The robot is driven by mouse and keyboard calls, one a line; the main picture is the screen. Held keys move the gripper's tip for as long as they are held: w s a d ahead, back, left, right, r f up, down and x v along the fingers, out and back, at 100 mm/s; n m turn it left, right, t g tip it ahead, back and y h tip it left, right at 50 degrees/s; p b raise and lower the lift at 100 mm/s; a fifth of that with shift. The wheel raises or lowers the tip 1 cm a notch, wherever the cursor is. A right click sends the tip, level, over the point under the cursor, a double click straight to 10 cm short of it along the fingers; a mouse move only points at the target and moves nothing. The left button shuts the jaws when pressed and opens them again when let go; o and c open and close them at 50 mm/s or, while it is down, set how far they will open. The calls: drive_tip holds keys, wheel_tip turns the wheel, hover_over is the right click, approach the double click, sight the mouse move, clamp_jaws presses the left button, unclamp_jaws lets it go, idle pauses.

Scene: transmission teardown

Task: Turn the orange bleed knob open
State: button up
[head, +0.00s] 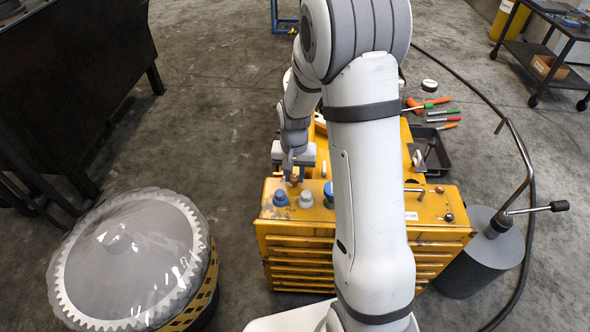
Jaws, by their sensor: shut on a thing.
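My gripper (292,175) points down over the left part of the yellow housing (278,232). It is shut on the orange bleed knob (294,180), of which only a small orange-brown bit shows between and below the fingers. The fingers and wrist hide the rest of the knob, and its turn angle cannot be told. A blue knob (280,198) and a grey knob (306,200) stand just in front of the gripper on the same top face.
My arm hides the middle of the housing. A black tray (436,165) and coloured-handled tools (440,113) lie behind right. A grey cylinder with a bent handle (482,262) stands at right. A plastic-covered gear (150,255) stands at left, with bare floor between.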

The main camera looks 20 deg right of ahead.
sight(294, 177)
drive_tip(key=n+p, duration=0.1)
drive_tip(key=n, duration=0.3)
drive_tip(key=shift+n+p, duration=0.3)
drive_tip(key=n+p, duration=0.1)
drive_tip(key=n, duration=0.3)
drive_tip(key=shift+n, duration=0.4)
drive_tip(key=o, duration=1)
drive_tip(key=shift+r, duration=0.1)
wheel_tip(294, 177, up, 8)
drive_tip(key=shift+f+p, duration=0.2)
drive_tip(key=shift+p, duration=1.05)
